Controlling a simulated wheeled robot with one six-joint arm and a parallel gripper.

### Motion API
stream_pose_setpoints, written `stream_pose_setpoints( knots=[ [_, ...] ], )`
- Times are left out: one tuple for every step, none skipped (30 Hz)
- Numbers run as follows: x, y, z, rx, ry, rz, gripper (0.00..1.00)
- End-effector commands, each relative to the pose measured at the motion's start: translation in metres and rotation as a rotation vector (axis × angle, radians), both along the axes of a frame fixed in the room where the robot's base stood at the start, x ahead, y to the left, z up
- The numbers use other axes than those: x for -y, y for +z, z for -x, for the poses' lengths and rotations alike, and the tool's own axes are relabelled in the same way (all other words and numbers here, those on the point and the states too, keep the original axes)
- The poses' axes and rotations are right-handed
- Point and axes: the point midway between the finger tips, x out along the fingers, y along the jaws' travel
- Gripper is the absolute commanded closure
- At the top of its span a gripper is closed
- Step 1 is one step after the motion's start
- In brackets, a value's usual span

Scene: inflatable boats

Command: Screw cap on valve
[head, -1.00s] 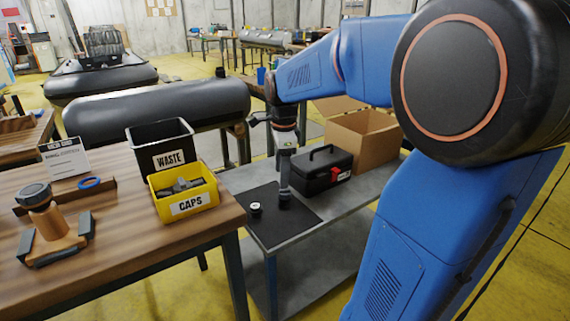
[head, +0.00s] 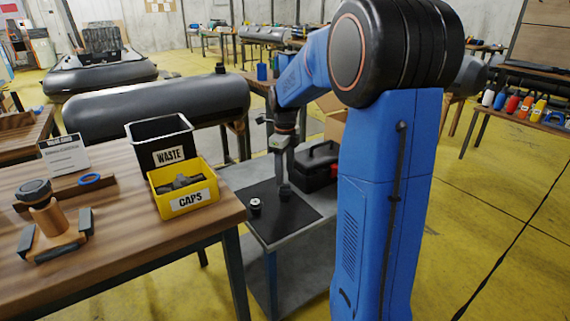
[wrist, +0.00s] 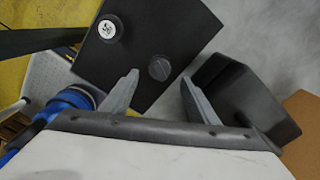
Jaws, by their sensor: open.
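A small dark round cap (wrist: 159,68) lies on the black mat (wrist: 150,22) in the wrist view. A second round piece with a white top (wrist: 107,29) lies on the mat to its left. In the head view the dark cap (head: 285,193) sits just below my gripper (head: 282,177), and the white-topped piece (head: 255,204) is to the left. My gripper (wrist: 160,77) is open, its fingers apart and empty, pointing toward the dark cap.
A yellow CAPS bin (head: 188,201) with grey pieces and a black WASTE bin (head: 168,157) stand at the wooden table's right edge. A black toolbox (head: 318,160) and a cardboard box (head: 335,125) are beside the mat. A blue ring (head: 90,180) lies near the sign.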

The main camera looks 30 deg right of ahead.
Motion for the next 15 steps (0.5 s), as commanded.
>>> stream_pose_setpoints(
  knots=[
    [0.000, -0.007, 0.001, -0.003, 0.000, -0.001, 0.46],
    [0.000, -0.011, 0.001, -0.003, 0.000, -0.001, 0.46],
    [0.000, -0.015, 0.000, -0.002, 0.000, -0.001, 0.46],
    [0.000, -0.019, 0.001, -0.003, 0.001, -0.001, 0.46],
    [0.000, -0.023, 0.001, -0.003, 0.001, -0.001, 0.46],
    [0.000, -0.027, 0.001, -0.003, 0.001, -0.001, 0.46],
    [0.000, -0.030, 0.001, -0.003, 0.001, -0.001, 0.46],
    [0.000, -0.033, 0.001, -0.001, 0.001, 0.000, 0.46],
    [0.000, -0.037, 0.001, -0.003, 0.001, -0.001, 0.46],
    [0.000, -0.040, 0.001, -0.002, 0.001, 0.000, 0.46],
    [0.000, -0.043, 0.001, -0.001, 0.001, 0.000, 0.46],
    [0.000, -0.046, 0.001, -0.001, 0.001, 0.000, 0.46],
    [0.000, -0.048, 0.001, -0.002, 0.001, 0.000, 0.46],
    [0.000, -0.050, 0.001, -0.003, 0.001, -0.001, 0.46],
    [0.000, -0.052, 0.001, -0.003, 0.001, -0.001, 0.46]
  ],
)
